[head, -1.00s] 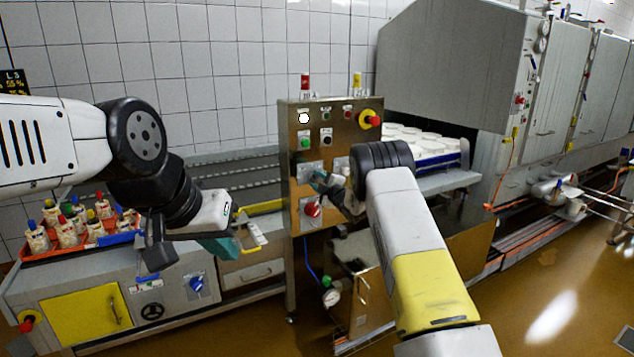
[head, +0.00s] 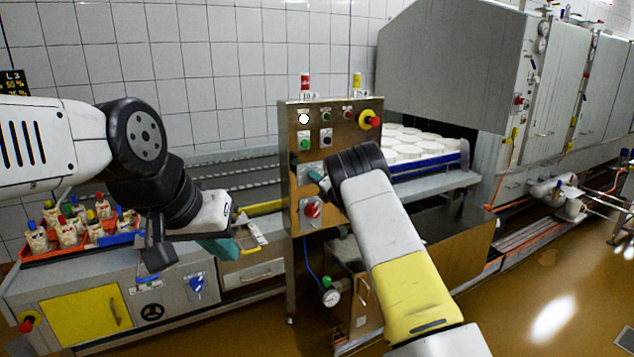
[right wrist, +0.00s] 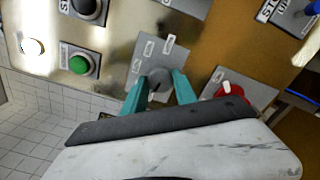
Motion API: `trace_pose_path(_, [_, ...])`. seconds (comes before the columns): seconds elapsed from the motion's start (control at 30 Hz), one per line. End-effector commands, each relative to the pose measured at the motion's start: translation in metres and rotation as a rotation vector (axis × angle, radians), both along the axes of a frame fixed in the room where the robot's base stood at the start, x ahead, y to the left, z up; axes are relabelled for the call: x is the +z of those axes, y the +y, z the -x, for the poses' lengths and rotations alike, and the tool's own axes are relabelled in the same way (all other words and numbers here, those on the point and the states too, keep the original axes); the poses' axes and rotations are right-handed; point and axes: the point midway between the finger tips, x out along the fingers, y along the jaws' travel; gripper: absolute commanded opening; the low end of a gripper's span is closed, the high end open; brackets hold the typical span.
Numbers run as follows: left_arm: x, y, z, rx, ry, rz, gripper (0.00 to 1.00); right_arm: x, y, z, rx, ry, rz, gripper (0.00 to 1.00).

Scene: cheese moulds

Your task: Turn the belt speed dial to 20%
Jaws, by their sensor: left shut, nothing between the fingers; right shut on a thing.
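The steel control panel (head: 345,150) stands in the middle of the head view. In the right wrist view a small dark dial (right wrist: 158,80) sits on a grey plate (right wrist: 150,55) with small labels, too small to read. My right gripper (right wrist: 158,86) is shut on this dial, one teal finger on each side. In the head view my right arm hides most of that plate and the dial. My left gripper (head: 220,249) is shut and empty, hanging in front of the low cabinet at left.
A red knob (right wrist: 232,90) is close beside my right gripper. Green (right wrist: 79,65) and white (right wrist: 32,47) buttons are on the same panel. A red-and-yellow stop button (head: 371,119) is at its upper right. An orange tray (head: 70,246) with bottles is at left.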

Motion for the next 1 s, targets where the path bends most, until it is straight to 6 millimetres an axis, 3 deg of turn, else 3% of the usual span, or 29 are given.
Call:
trace_pose_path(0.4, [0.0,0.0,0.0,0.0,0.0,0.0,0.0,-0.0023,0.0005,0.0007,0.001,-0.087,0.177,0.0])
trace_pose_path(0.97, [0.0,0.0,0.0,0.0,0.0,0.0,0.0,-0.0027,0.0006,0.0008,0.001,-0.1,0.205,0.0])
trace_pose_path(1.0, [0.0,0.0,0.0,0.0,0.0,0.0,0.0,-0.0027,0.0006,0.0008,0.001,-0.1,0.205,0.38])
